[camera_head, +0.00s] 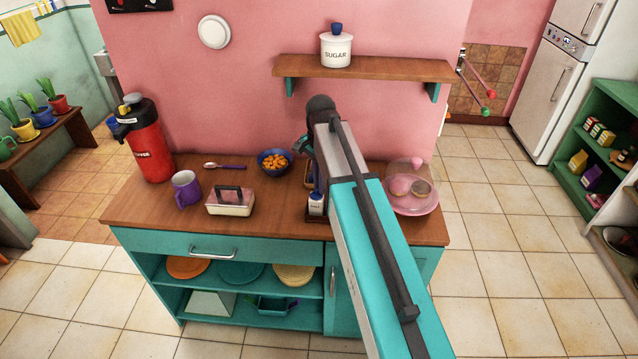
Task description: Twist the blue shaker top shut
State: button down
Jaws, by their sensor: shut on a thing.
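A small white shaker (316,208) with a label on its front stands upright near the front middle of the wooden counter. Its blue top (316,196) shows just left of my turquoise arm link. My arm reaches over the counter from the lower right and bends down at its dark wrist. My gripper (313,182) hangs above the shaker, shut on its blue top. The arm link covers most of the gripper, and the fingertips are too small and dark to make out. I cannot tell how far the top is turned.
A butter dish (231,202), purple mug (186,188), red flask (147,142) and bowl of orange pieces (274,162) stand left. A pink plate with a clear dome (411,194) is close right of my arm. A wall shelf (365,68) holds a sugar jar (336,50).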

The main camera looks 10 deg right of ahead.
jog(key=c, duration=1.8)
grip_release()
jog(key=shift+r, duration=0.1)
jog(key=shift+r+b, duration=1.75)
jog(key=shift+r, duration=5.05)
jog(key=shift+f, duration=0.1)
